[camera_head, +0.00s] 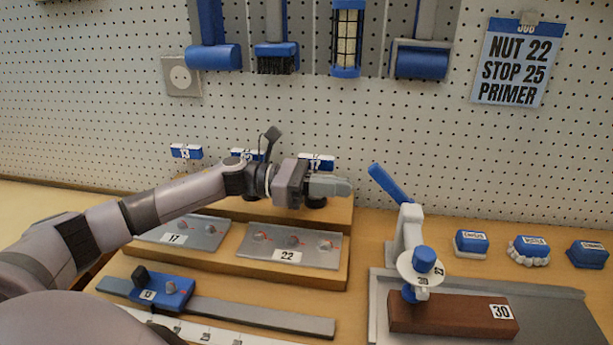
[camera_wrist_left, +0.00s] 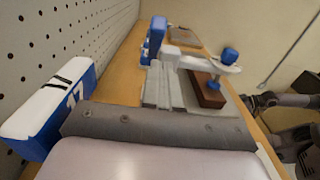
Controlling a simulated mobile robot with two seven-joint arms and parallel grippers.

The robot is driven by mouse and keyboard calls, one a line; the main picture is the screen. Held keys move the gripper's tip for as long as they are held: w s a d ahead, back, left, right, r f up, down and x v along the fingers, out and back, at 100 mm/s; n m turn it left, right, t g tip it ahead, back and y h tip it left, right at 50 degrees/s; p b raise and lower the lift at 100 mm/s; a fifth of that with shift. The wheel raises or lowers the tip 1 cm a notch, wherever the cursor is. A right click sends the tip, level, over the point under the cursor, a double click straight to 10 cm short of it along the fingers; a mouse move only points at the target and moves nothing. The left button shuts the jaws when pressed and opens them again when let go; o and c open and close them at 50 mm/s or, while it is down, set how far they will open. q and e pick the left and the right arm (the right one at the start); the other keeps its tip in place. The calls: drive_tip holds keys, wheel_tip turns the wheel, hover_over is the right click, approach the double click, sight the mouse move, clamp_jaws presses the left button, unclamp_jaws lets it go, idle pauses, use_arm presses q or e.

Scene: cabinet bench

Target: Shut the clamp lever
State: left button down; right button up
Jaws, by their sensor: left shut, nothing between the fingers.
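The clamp (camera_head: 408,235) stands on a grey plate at the right of the bench. Its blue lever (camera_head: 390,184) is raised and leans up to the left. Its arm reaches over a brown block marked 30 (camera_head: 450,315), with a blue knob (camera_head: 425,260) above the block. My left gripper (camera_head: 345,187) is shut and empty, in the air left of the lever and apart from it. In the left wrist view the blue lever (camera_wrist_left: 155,38) shows ahead beyond the gripper, with the knob (camera_wrist_left: 230,56) and brown block (camera_wrist_left: 208,90) to its right.
Blue-and-white numbered blocks (camera_head: 187,152) stand along the pegboard behind my left arm. A stepped wooden stand with a plate marked 22 (camera_head: 288,256) lies below my gripper. Several blue-topped pieces (camera_head: 472,243) stand right of the clamp. A blue slider (camera_head: 160,290) sits on a rail at front left.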

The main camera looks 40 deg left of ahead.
use_arm(q)
drive_tip(key=shift+w+d+r+p, duration=0.25)
drive_tip(key=shift+d+r, duration=0.2)
drive_tip(key=shift+r, duration=0.15)
drive_tip(key=shift+w+d+r+p, duration=0.25)
drive_tip(key=shift+d+r, duration=0.2)
drive_tip(key=shift+r, duration=0.15)
use_arm(e)
drive_tip(key=shift+r, duration=0.7)
drive_tip(key=shift+s, duration=0.1)
use_arm(q)
drive_tip(key=shift+r, duration=0.1)
use_arm(e)
drive_tip(key=shift+r, duration=0.1)
use_arm(q)
drive_tip(key=shift+d+r+y, duration=0.1)
drive_tip(key=shift+r+y, duration=0.2)
drive_tip(key=shift+y, duration=0.1)
use_arm(e)
drive_tip(key=shift+s+d+r, duration=0.2)
drive_tip(key=shift+s+d, duration=0.3)
drive_tip(key=shift+s, duration=0.05)
